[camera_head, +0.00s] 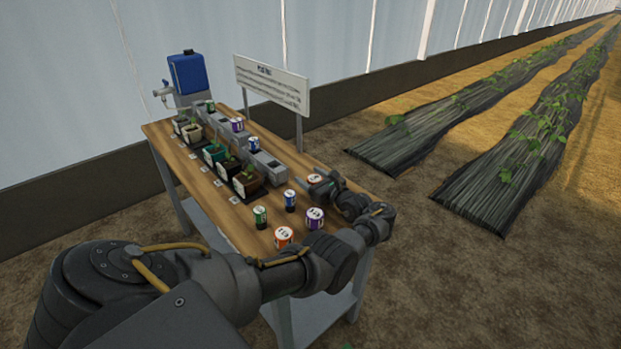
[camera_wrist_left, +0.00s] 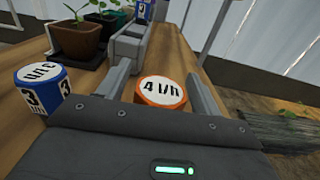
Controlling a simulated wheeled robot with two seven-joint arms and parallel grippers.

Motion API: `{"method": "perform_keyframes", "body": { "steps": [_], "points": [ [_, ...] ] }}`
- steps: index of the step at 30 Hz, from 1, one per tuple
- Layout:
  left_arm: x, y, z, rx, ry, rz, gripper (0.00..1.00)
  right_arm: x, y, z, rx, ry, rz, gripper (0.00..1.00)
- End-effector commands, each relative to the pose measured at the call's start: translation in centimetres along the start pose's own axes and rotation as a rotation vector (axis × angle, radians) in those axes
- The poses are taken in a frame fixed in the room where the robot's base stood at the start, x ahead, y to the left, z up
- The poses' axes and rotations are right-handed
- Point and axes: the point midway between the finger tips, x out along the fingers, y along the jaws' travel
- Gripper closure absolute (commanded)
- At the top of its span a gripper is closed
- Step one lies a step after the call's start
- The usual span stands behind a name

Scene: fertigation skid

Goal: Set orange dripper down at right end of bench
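An orange dripper marked 4 l/h (camera_wrist_left: 160,92) is between the two fingers of my left gripper (camera_wrist_left: 158,80) in the left wrist view. A gap shows between it and the left finger. In the head view, my left gripper (camera_head: 312,178) is low over the right part of the wooden bench (camera_head: 225,201), with the white-topped orange dripper (camera_head: 314,179) between its fingers. The fingers look apart rather than clamped. The dripper's base is hidden. Another orange dripper (camera_head: 284,236) stands near the bench's front edge. My right gripper is out of view.
Green (camera_head: 260,217), blue (camera_head: 290,200) and purple (camera_head: 315,218) drippers stand close to my left arm. Several potted plants (camera_head: 249,182) and grey blocks (camera_head: 268,168) line the bench to the left. A sign (camera_head: 271,82) stands behind. Bare wood shows around the gripper.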

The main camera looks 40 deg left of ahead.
Motion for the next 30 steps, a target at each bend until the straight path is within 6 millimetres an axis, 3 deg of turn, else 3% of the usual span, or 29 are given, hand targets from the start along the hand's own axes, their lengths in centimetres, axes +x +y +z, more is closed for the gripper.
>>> {"method": "perform_keyframes", "body": {
  "steps": [8,10,18,24,30],
  "points": [
    [0.0,0.0,0.1,-0.002,0.000,0.000,0.35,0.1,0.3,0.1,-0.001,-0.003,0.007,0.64],
    [-0.8,-0.1,0.0,-0.001,0.003,-0.002,0.35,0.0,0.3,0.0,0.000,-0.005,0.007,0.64],
    [-6.2,0.0,0.3,-0.001,0.006,-0.002,0.35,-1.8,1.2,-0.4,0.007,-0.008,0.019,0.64],
    [-9.9,-0.1,0.2,-0.002,0.005,-0.002,0.35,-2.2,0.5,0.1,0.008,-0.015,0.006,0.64],
    [-11.8,0.0,0.2,-0.003,0.002,0.000,0.35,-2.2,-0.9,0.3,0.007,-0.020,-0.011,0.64]
  ]
}}
